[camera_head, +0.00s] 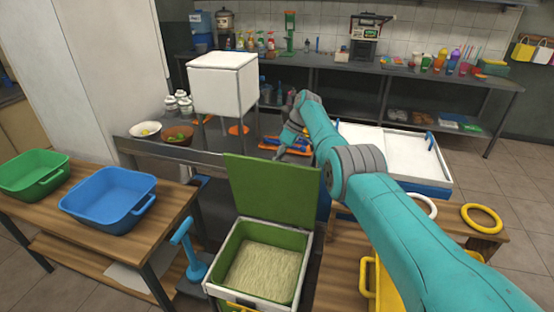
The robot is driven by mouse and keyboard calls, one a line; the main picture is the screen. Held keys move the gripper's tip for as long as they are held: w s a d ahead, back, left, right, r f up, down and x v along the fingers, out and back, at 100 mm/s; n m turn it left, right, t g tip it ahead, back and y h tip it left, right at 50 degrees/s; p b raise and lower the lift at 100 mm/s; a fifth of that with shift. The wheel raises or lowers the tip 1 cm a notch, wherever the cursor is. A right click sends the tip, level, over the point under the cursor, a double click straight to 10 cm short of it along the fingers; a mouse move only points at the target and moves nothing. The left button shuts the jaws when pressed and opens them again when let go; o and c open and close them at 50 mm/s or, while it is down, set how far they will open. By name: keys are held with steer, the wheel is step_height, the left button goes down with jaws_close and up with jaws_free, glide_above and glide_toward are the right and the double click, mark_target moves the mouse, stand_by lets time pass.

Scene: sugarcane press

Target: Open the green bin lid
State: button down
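The green bin (308,250) stands low at the bottom centre, with white outer walls and a green inside holding pale straw-like material. Its green lid (268,192) stands raised and nearly upright at the bin's back edge, so the bin is open. My gripper (281,151) is beyond and above the lid's top edge, at the end of my teal arm. It looks apart from the lid. Its dark fingers are small and overlap the clutter behind, so their opening is unclear.
A wooden table at left holds a green tub (35,176) and a blue tub (108,198). A blue handled tool (190,252) stands left of the bin. A white box (222,84) stands on legs behind. Yellow (482,218) and white rings lie on a wooden table at right.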

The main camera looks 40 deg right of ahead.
steer(key=shift+s+d+f, duration=0.15)
steer(key=shift+d+f, duration=0.15)
steer(key=shift+f, duration=0.2)
steer(key=c, duration=1.1)
jaws_free()
steer(key=shift+r, duration=0.2)
steer(key=shift+w+r, duration=0.1)
steer(key=shift+w, duration=0.1)
steer(key=shift+a+r, duration=0.1)
steer(key=shift+r, duration=0.4)
step_height(320, 180, up, 9)
steer(key=shift+f, duration=0.2)
